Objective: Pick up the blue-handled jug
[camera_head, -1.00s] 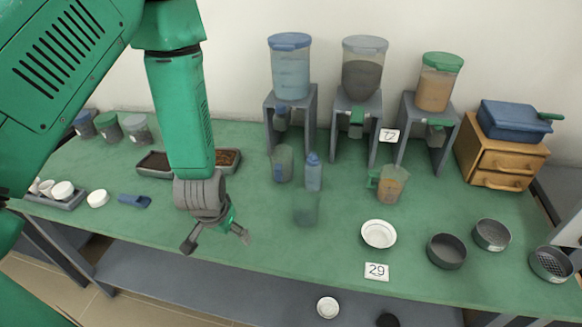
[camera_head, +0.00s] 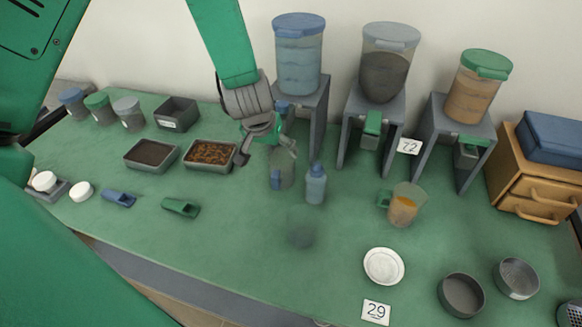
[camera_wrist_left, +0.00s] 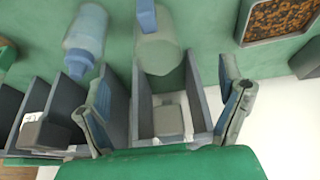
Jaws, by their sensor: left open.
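The blue-handled jug (camera_head: 285,166) is a grey translucent vessel standing on the green table, below the blue-lidded dispenser. Its blue handle faces the table's front. My left gripper (camera_head: 264,148) is open and empty just left of and behind the jug's top; one finger overlaps the jug in the head view, and I cannot tell whether they touch. In the left wrist view the jug (camera_wrist_left: 160,54) lies beyond the open fingers (camera_wrist_left: 166,110), roughly between them, with its blue handle at the top. My right gripper is out of view.
A blue bottle (camera_head: 315,184) stands close to the jug's right. The blue-lidded dispenser (camera_head: 298,60) sits on a grey stand (camera_head: 318,105) behind it. A green-handled jug (camera_head: 405,206) is farther right. A tray of brown pieces (camera_head: 210,168) lies left of the gripper. The table's front middle is fairly clear.

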